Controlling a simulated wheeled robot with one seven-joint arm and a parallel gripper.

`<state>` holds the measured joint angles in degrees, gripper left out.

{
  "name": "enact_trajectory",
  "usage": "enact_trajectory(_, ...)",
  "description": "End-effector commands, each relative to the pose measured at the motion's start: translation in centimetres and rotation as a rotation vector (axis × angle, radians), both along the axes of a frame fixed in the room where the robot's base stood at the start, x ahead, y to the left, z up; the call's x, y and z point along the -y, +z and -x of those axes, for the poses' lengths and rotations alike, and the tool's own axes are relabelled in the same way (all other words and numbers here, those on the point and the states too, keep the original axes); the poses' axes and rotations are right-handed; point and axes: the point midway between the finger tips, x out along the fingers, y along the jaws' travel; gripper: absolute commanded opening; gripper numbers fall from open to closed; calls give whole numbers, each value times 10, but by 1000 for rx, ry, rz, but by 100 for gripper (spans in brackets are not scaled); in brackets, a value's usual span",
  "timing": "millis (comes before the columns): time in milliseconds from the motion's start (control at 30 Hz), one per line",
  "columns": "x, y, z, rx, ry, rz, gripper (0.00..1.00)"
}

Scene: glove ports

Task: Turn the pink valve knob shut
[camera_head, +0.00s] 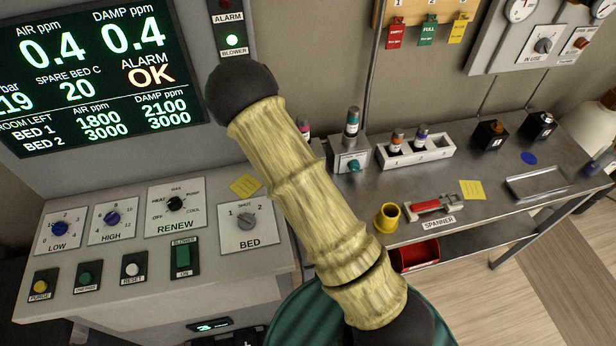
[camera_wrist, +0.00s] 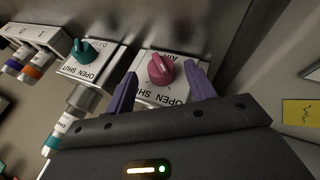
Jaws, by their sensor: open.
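The pink valve knob (camera_wrist: 161,70) sits on a white box labelled AIR, OPEN and SHUT, seen upside down in the wrist view. My gripper (camera_wrist: 161,78) is open, with one purple finger on each side of the knob. Its fingertips are near the knob's level, with a gap showing on both sides. I cannot tell which word the knob points at. In the head view my arm covers the pink knob and the gripper.
A similar box with a teal knob (camera_wrist: 88,50) stands beside it; the teal knob also shows in the head view (camera_head: 353,165). A white vial rack (camera_head: 415,152), yellow cup (camera_head: 387,216) and red spanner (camera_head: 433,207) are on the metal bench. The control console (camera_head: 150,255) is at left.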

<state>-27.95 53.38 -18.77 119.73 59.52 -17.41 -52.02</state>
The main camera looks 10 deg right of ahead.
Motion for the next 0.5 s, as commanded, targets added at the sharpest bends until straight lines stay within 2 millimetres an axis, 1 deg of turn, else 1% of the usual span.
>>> enact_trajectory(33, 3, -7, -3, -2, -1, 0, 55)
enact_trajectory(200, 8, -17, -8, -1, 0, 0, 55)
enact_trajectory(467, 9, -18, -9, 0, 0, 0, 55)
enact_trajectory(500, 9, -18, -9, 0, 0, 0, 51)
